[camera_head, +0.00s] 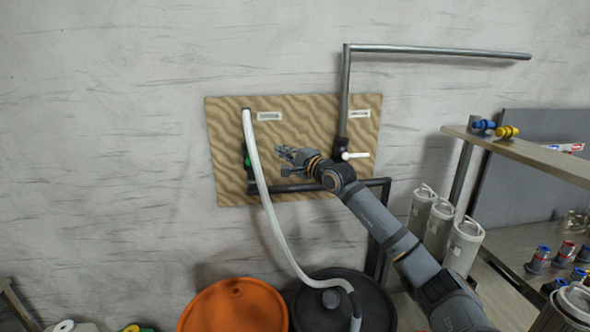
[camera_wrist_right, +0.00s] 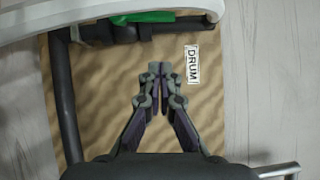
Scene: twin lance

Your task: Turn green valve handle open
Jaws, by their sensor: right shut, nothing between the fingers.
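The green valve handle (camera_head: 246,155) is on the wooden board, partly behind the white hose (camera_head: 262,172). It also shows at the top of the right wrist view (camera_wrist_right: 143,17), beside a dark pipe fitting. My right gripper (camera_head: 282,160) is in front of the board, to the right of the green handle and apart from it. In the right wrist view its fingertips (camera_wrist_right: 160,68) meet with nothing between them. My left gripper is not in view.
A white-handled valve (camera_head: 354,155) sits on the vertical pipe at the right. The board (camera_head: 228,185) carries a DRUM label (camera_wrist_right: 192,63). Orange (camera_head: 235,308) and black (camera_head: 322,310) drums stand below. A shelf (camera_head: 535,160) and white canisters (camera_head: 465,243) stand at the right.

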